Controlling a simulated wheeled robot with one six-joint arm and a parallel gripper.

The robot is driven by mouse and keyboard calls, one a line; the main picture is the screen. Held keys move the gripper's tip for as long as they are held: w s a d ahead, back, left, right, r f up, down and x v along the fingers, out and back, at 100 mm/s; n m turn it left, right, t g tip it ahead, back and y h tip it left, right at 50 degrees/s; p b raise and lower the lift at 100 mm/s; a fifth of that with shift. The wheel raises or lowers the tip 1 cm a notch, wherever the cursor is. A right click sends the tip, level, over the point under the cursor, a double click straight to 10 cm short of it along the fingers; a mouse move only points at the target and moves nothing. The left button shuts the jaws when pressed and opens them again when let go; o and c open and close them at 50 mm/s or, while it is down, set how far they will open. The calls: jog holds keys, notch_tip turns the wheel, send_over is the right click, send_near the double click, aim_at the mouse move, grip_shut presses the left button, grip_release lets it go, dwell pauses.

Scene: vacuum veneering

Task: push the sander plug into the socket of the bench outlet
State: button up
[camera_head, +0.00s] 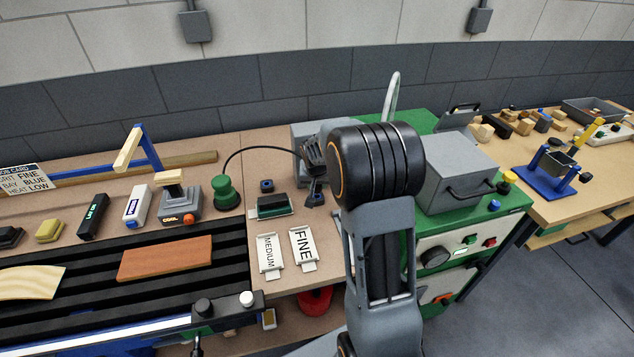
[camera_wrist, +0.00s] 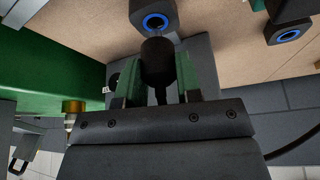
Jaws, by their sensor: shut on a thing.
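The sander (camera_head: 227,192) is green with a round knob and stands on the wooden bench. Its black cable (camera_head: 262,148) arches right to my gripper (camera_head: 314,160). In the wrist view my gripper (camera_wrist: 157,72) is shut on the black plug (camera_wrist: 157,57), between its green-padded fingers. A grey box (camera_head: 303,136), seemingly the bench outlet, stands behind my gripper. Its grey face (camera_wrist: 203,50) shows behind the plug in the wrist view, with a dark round spot (camera_wrist: 113,78) beside one finger.
Two dark blocks with blue rings stand on the bench near my gripper, one (camera_wrist: 155,22) close to the plug, the other (camera_wrist: 288,33) farther right. FINE (camera_head: 303,247) and MEDIUM (camera_head: 269,255) holders lie in front. The green machine (camera_head: 410,125) borders the right side.

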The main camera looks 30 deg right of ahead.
jog(key=shift+f+b, duration=1.2)
jog(key=shift+f, duration=0.1)
jog(key=o, duration=1.1)
jog(key=shift+r, duration=0.15)
jog(key=v, duration=1.3)
jog(key=shift+a+r, duration=0.1)
jog(key=shift+r, duration=0.25)
